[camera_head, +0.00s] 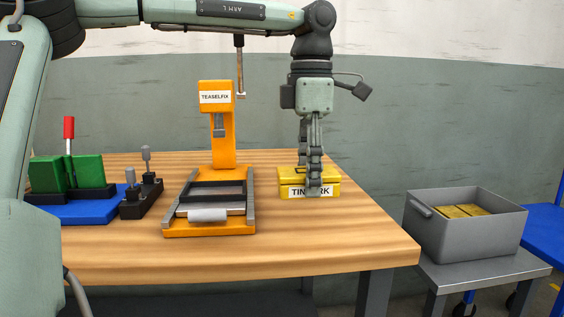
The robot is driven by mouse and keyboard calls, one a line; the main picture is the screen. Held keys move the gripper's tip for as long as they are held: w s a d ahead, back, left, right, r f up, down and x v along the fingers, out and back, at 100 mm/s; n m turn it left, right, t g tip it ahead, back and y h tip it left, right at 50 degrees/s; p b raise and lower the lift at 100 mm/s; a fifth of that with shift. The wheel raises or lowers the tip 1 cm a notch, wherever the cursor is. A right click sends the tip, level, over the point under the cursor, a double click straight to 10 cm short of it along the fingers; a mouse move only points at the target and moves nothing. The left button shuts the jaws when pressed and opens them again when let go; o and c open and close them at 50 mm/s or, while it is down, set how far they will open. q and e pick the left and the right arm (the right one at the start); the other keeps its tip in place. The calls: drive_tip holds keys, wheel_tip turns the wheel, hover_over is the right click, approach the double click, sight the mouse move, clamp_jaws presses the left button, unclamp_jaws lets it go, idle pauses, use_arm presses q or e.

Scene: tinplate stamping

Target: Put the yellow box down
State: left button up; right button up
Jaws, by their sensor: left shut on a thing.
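The yellow box (288,185) is a small closed tin with a white label, of which the middle letters are covered by a finger. It is at the right part of the wooden table (340,235), upright and level. My left gripper (314,190) points straight down over it, with its fingers shut on the box. The box's underside appears at the tabletop, but I cannot tell whether it touches. My right gripper is not in view.
An orange stamping press (223,130) labelled TEASELFIX stands left of the box. A green and blue fixture (88,172) with a red handle is farther left. A grey bin (470,235) with yellow boxes sits on a low stand at right. The table's front right is clear.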

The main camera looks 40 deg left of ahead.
sight(328, 167)
use_arm(q)
drive_tip(key=w+f, duration=0.1)
drive_tip(key=w+d+f, duration=0.1)
drive_tip(key=w, duration=0.1)
drive_tip(key=shift+w+d+f, duration=0.15)
drive_tip(key=shift+w, duration=0.1)
wheel_tip(328, 167, down, 2)
drive_tip(key=shift+f, duration=0.2)
drive_tip(key=shift+s+f, duration=0.1)
drive_tip(key=shift+f, duration=0.4)
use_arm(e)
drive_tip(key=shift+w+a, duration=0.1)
use_arm(q)
drive_tip(key=shift+f, duration=0.15)
drive_tip(key=o, duration=1.2)
drive_tip(key=shift+c, duration=0.2)
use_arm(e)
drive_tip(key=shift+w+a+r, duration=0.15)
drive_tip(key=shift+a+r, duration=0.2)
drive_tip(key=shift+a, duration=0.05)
